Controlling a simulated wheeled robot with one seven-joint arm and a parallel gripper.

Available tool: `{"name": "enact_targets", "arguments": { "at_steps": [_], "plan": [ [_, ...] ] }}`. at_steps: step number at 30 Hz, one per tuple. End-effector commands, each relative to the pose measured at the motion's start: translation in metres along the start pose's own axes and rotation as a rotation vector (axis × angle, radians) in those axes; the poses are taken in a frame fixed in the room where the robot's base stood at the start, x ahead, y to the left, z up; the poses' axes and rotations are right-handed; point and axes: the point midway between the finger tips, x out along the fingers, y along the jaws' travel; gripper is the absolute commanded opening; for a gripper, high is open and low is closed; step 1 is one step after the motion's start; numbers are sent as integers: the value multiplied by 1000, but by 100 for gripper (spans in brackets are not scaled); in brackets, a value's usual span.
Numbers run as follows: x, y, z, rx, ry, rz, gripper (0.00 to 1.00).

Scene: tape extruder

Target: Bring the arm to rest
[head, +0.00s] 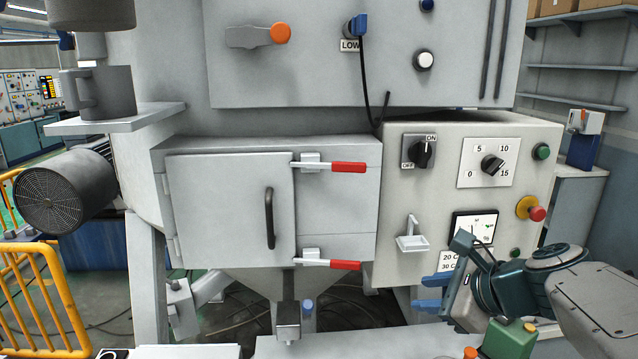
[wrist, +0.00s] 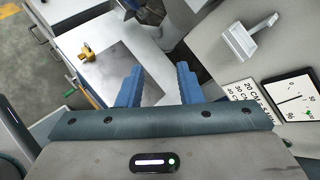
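My gripper (head: 432,293) is at the lower right of the head view, in front of the control panel's lower part. Its blue fingers point left in that view. In the wrist view my gripper (wrist: 158,88) shows two blue fingers spread apart with nothing between them. It is open and empty, above a pale flat surface. My arm reaches in from the right edge of the head view.
The control panel (head: 400,200) with knobs and a red stop button (head: 537,213) stands close behind my gripper. A white lever (head: 411,236) juts from it. The closed cabinet door (head: 220,205) has red-handled latches (head: 347,167). A yellow railing (head: 50,300) is at left.

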Motion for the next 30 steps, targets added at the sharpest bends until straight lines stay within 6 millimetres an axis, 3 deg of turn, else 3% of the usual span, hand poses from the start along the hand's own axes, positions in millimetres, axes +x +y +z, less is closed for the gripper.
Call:
{"name": "enact_targets", "arguments": {
  "at_steps": [3, 7, 12, 15, 21, 30],
  "plan": [
    [13, 54, -6, -420, 85, 169, 33],
    [17, 102, -22, -901, 145, 364, 33],
    [11, 143, -47, -1475, 170, 611, 33],
    [7, 155, -58, -1719, 167, 725, 33],
    [2, 162, -68, -1946, 157, 837, 33],
    [1, 162, -69, -1959, 157, 843, 33]
  ]
}}
